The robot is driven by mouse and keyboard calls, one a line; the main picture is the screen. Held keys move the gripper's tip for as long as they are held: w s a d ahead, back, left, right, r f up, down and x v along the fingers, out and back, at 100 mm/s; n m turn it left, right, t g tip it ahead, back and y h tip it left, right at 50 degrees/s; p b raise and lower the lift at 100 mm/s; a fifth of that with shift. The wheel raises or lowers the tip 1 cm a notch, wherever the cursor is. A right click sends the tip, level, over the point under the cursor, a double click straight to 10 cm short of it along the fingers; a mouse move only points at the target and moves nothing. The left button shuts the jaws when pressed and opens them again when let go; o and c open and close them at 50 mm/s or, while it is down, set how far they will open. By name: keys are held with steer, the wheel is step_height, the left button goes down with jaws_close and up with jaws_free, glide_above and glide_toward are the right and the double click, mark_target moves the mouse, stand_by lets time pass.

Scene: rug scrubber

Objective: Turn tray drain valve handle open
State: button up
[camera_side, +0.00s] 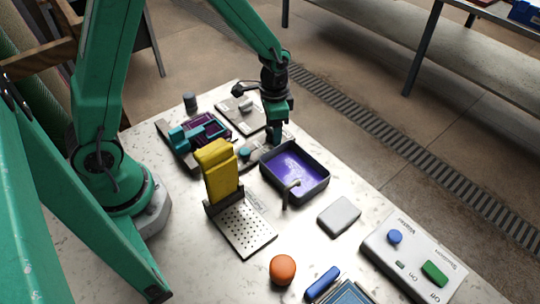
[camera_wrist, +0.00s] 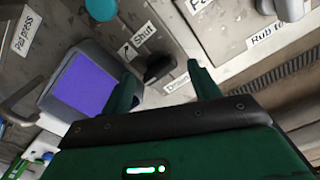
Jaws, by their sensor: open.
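The tray (camera_side: 325,178) is a dark box of purple liquid in the middle of the side view; it also shows at the left of the wrist view (camera_wrist: 118,67). In the wrist view, a dark handle (camera_wrist: 158,67) sits beside the tray, between a "Shut" label and a partly hidden label starting with "D". My gripper (camera_side: 274,137) is low, by the tray's far left corner in the side view. In the wrist view its green fingers (camera_wrist: 161,74) are open, with the handle between them in the picture. I cannot tell whether they touch it. In the side view the handle is hidden.
A teal knob (camera_side: 245,152) stands close to my gripper. A yellow block (camera_side: 218,170) stands upright by a perforated plate (camera_side: 243,232). A bent grey pipe (camera_side: 286,193) rises at the tray's near side. A white control box (camera_side: 412,258) with buttons lies at the front right.

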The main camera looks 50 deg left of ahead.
steer(key=m, duration=0.6)
steer(key=shift+m, duration=0.3)
steer(key=m, duration=0.6)
steer(key=shift+s+d, duration=0.1)
steer(key=shift+s, duration=0.05)
step_height(320, 180, up, 8)
steer(key=shift+r, duration=0.2)
steer(key=s+a+r+n+t, duration=0.3)
steer(key=s+r+n+t, duration=0.2)
steer(key=s+r+n, duration=0.8)
steer(key=shift+s+a+r+n+t, duration=0.3)
steer(key=shift+s+n, duration=1)
steer(key=shift+n, duration=1.1)
